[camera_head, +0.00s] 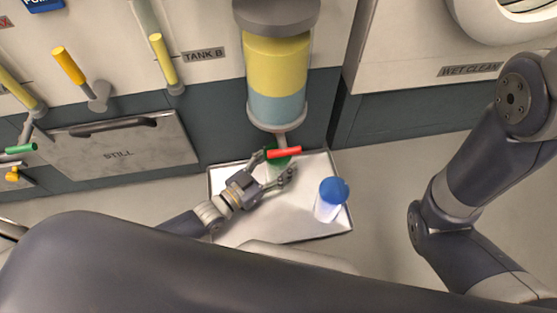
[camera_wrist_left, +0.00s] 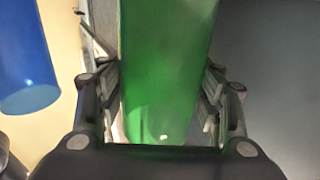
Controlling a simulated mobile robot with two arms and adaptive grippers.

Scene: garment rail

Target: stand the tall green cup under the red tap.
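The tall green cup (camera_head: 275,167) stands upright on the metal tray, below the tank's spout and partly behind the red tap handle (camera_head: 285,153). My left gripper (camera_head: 273,170) has a finger on each side of it. In the left wrist view, the green cup (camera_wrist_left: 165,75) fills the space between the finger pads, which appear to touch its sides. The handle hides part of the cup's rim, so I cannot tell its exact alignment with the spout. My right gripper is out of view; only right arm links show.
A blue-topped clear cup (camera_head: 328,203) stands on the tray (camera_head: 285,231), right of my left gripper; something blue (camera_wrist_left: 24,65) shows in the left wrist view. The yellow-and-blue tank (camera_head: 276,75) is above the tap. Yellow (camera_head: 163,60) and orange (camera_head: 70,67) handles stick out at left.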

